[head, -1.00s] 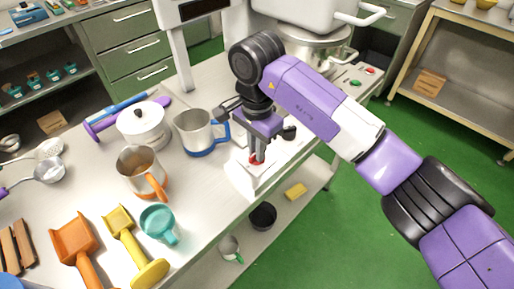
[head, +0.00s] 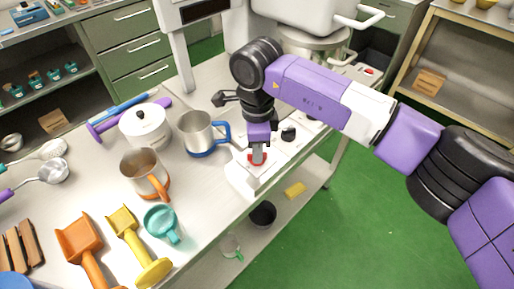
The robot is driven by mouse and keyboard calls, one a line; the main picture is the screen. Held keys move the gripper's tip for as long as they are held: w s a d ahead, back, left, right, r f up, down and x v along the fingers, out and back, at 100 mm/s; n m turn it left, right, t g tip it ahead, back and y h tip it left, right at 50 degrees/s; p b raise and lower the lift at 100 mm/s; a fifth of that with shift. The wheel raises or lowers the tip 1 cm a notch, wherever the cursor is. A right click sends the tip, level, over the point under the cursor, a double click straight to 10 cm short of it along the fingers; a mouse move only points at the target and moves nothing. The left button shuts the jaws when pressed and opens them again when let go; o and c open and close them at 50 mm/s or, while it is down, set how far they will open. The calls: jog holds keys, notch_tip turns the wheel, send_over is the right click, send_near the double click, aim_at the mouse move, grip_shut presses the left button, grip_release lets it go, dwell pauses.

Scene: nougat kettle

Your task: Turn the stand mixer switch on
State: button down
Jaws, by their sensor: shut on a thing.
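The stand mixer switch shows as a red piece (head: 257,160) on top of a white control box (head: 243,176) at the table's front edge. My gripper (head: 258,155) points down at it from above. Its grey fingertips are together at the red piece, shut on the switch. The fingers cover most of the switch, so its exact position is hidden. A black knob (head: 288,134) sits just right of my gripper on the white panel.
A steel jug with a blue handle (head: 198,134) stands close left of my gripper. A white pot (head: 145,127), a steel mug with an orange handle (head: 142,172) and a teal cup (head: 160,222) stand farther left. A large white machine (head: 300,15) stands behind.

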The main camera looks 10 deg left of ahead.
jog(key=m, duration=0.4)
jog(key=shift+m+p, duration=0.3)
jog(key=shift+p, duration=0.1)
jog(key=shift+m+p, duration=0.5)
jog(key=shift+m, duration=2.1)
jog(key=c, duration=1.5)
grip_release()
jog(key=shift+o, duration=0.2)
jog(key=shift+r, duration=0.1)
notch_tip(320, 180, up, 8)
jog(key=shift+f+b, duration=0.2)
jog(key=shift+b, duration=0.3)
